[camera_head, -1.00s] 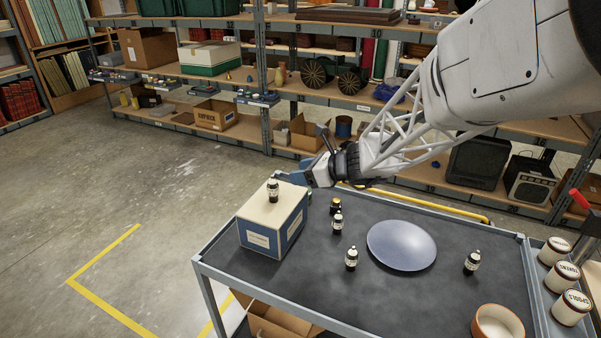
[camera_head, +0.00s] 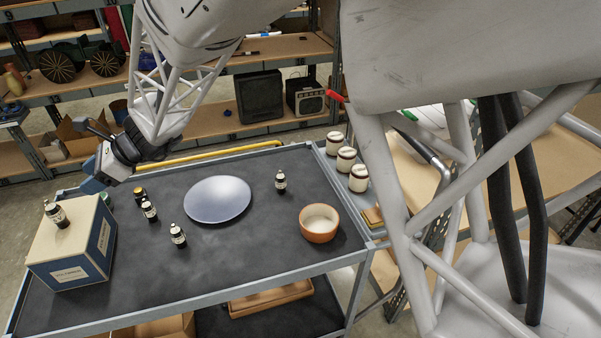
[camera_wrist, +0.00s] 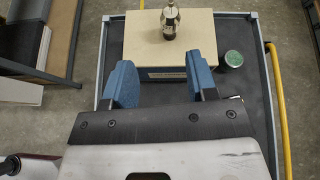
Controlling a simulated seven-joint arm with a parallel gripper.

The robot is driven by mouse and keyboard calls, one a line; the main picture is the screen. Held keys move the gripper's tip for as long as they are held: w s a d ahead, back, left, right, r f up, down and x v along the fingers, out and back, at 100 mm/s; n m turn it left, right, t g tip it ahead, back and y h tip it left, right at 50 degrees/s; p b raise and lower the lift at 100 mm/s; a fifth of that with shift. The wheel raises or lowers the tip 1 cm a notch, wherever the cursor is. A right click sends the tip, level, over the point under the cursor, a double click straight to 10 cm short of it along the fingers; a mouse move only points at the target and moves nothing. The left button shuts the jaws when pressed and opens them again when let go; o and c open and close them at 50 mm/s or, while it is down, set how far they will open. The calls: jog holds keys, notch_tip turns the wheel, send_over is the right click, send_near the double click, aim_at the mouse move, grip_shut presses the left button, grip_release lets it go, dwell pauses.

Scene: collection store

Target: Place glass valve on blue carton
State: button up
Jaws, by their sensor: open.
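The blue carton (camera_head: 84,261) has a cream top, blue sides and a white label. It stands at the left end of the cart in the head view. A small dark bottle-shaped piece (camera_head: 56,213) with a pale label stands upright on its top. The carton (camera_wrist: 150,50) and this piece (camera_wrist: 169,22) also show in the wrist view. I cannot tell for sure whether the piece is the glass valve. My gripper (camera_wrist: 163,82) is open and empty, with its blue fingers apart at the carton's near edge. In the head view my gripper (camera_head: 94,184) is just behind the carton.
Several similar dark pieces stand on the cart, including one (camera_head: 178,236) near the middle and one (camera_head: 281,182) further right. A round grey-blue plate (camera_head: 217,200), a terracotta bowl (camera_head: 319,224) and a green-topped jar (camera_wrist: 234,59) are also there. The cart's front middle is clear.

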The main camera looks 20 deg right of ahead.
jog(key=s+d+r+n+t+h, duration=0.1)
jog(key=s+d+n+h, duration=0.3)
jog(key=s+d, duration=0.5)
jog(key=s+d+r+n+t+h, duration=0.1)
jog(key=s+d+n+h, duration=0.3)
jog(key=d, duration=1.7)
jog(key=s+d+r+n+h, duration=0.3)
jog(key=s+d+n, duration=0.5)
jog(key=s+d, duration=0.7)
jog(key=shift+t+h, duration=0.4)
jog(key=shift+h, duration=0.5)
